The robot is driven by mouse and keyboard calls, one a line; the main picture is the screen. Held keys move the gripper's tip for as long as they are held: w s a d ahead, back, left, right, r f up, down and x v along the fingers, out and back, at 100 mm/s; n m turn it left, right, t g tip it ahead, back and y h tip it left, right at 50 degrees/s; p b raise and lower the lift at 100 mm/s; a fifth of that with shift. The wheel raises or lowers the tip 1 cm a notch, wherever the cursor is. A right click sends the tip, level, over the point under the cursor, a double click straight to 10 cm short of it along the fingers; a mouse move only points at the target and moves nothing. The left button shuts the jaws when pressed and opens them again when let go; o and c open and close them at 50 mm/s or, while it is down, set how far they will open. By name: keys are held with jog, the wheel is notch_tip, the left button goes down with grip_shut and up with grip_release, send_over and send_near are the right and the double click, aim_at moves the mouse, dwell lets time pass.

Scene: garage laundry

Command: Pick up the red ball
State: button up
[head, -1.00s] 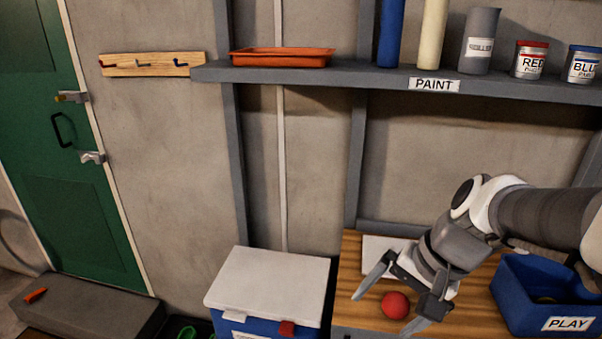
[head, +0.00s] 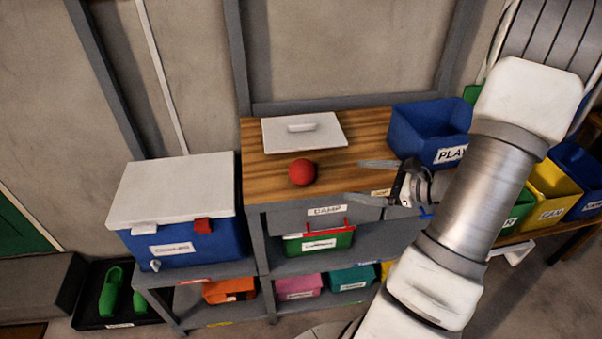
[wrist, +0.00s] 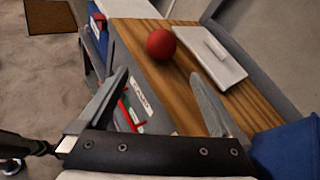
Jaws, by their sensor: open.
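The red ball (head: 302,172) rests on the wooden tabletop (head: 372,150), near its front edge and in front of a white lid with a handle (head: 318,128). In the wrist view the red ball (wrist: 161,44) lies beyond the fingertips, between their lines. My gripper (head: 370,180) is open and empty, to the right of the ball at the table's front edge. In the wrist view the open fingers of my gripper (wrist: 160,82) spread apart with nothing between them. The ball is fully visible in both views.
A blue PLAY bin (head: 425,132) stands at the right of the tabletop. A blue cooler with a white lid (head: 175,195) stands to the left. Shelves below hold a green box (head: 318,243) and several coloured bins. The tabletop left of the ball is clear.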

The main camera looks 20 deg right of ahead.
aim_at(313, 174)
jog(key=x, duration=1.1)
jog(key=shift+w+a+f, duration=0.1)
jog(key=shift+w+f, duration=0.15)
jog(key=shift+w, duration=0.05)
jog(key=shift+x, duration=2.8)
jog(key=c, duration=1.2)
